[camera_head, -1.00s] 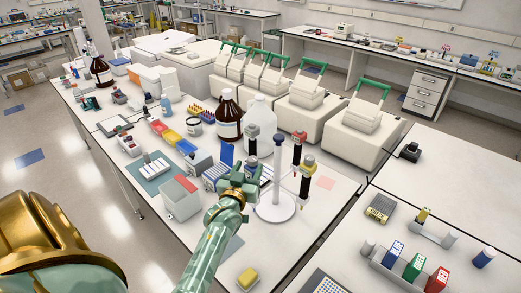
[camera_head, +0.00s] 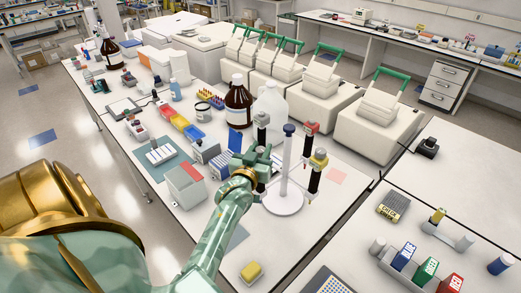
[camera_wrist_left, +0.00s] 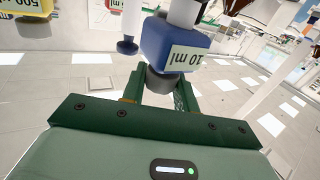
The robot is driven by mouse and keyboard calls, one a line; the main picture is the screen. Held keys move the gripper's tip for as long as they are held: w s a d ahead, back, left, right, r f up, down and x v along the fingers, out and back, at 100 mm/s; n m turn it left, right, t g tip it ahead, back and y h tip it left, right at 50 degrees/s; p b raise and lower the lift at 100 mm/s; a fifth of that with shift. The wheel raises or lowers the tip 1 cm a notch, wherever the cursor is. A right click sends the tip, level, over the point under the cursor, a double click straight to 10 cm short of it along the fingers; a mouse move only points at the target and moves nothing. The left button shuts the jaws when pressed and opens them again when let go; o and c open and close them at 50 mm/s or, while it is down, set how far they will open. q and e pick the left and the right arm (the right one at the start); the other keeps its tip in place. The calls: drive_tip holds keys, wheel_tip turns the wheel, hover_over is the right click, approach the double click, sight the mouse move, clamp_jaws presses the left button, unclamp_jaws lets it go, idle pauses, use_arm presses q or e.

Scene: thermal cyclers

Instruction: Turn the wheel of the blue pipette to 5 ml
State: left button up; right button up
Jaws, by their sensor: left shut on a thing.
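The blue pipette (camera_wrist_left: 175,48) fills the upper middle of the left wrist view, appearing upside down. Its label seems to read 10 ml, partly cut off by the angle. Its grey wheel (camera_wrist_left: 160,82) sits between the fingers of my left gripper (camera_wrist_left: 158,96), which is shut on it. In the head view my left gripper (camera_head: 258,157) is at the left side of the white pipette stand (camera_head: 284,203) and mostly hides the blue pipette. My right gripper is not in view.
A dark-topped one (camera_head: 261,119) is close behind my gripper. A brown bottle (camera_head: 238,105) and a white jug (camera_head: 271,106) stand behind.

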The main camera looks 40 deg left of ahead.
use_arm(q)
drive_tip(key=shift+h, duration=0.3)
drive_tip(key=shift+m+t+h+p, duration=0.4)
drive_tip(key=shift+m+h, duration=0.2)
drive_tip(key=shift+m, duration=0.1)
drive_tip(key=shift+m+h, duration=0.8)
drive_tip(key=shift+h, duration=0.4)
drive_tip(key=h, duration=0.1)
drive_tip(key=m+h, duration=0.1)
drive_tip(key=h, duration=0.1)
drive_tip(key=shift+f+m+t, duration=0.2)
drive_tip(key=shift+m+t, duration=0.1)
drive_tip(key=shift+f+m+h+b, duration=0.1)
drive_tip(key=shift+m+h+b, duration=0.75)
drive_tip(key=shift+h, duration=0.35)
drive_tip(key=shift+m+g+h+b, duration=0.5)
drive_tip(key=shift+m+h+b, duration=0.5)
drive_tip(key=shift+h, duration=0.5)
drive_tip(key=shift+r, duration=0.2)
